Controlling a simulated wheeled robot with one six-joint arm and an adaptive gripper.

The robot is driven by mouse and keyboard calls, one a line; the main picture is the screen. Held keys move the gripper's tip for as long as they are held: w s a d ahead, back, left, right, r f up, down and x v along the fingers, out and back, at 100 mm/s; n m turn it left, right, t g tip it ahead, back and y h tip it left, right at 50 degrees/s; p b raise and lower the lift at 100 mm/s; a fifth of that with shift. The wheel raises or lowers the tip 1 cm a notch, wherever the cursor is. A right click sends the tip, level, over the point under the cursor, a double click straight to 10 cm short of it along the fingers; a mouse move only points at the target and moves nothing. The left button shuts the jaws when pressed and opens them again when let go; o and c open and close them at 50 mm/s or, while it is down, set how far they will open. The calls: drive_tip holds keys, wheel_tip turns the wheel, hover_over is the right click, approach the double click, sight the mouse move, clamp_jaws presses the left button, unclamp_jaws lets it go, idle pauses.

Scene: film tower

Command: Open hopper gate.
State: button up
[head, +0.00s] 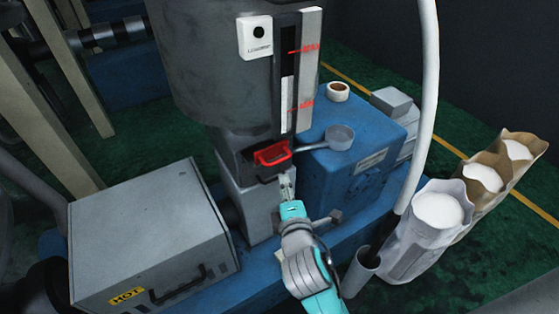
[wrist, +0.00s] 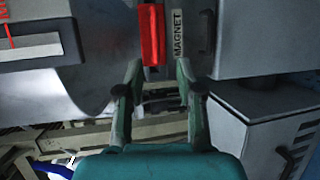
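The hopper (head: 205,65) is a large grey drum with a level window marked in red. A red handle (head: 272,155), apparently on the hopper gate, is on the grey block below the drum. My gripper (head: 287,186) is just below and in front of this handle. In the wrist view my gripper (wrist: 159,72) is open, its two fingers apart with nothing held. The red handle (wrist: 152,35) shows just beyond the fingertips, nearer the left one. A label reading "MAGNET" (wrist: 179,34) is beside it.
A grey box (head: 150,225) marked "HOT" stands at left. A pale hose (head: 420,110) rises at right, beside several open sacks of white material (head: 437,212).

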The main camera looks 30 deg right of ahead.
sight(280, 160)
drive_tip(key=x, duration=1.1)
drive_tip(key=shift+w+d+r, duration=0.15)
drive_tip(key=shift+r, duration=0.2)
clamp_jaws()
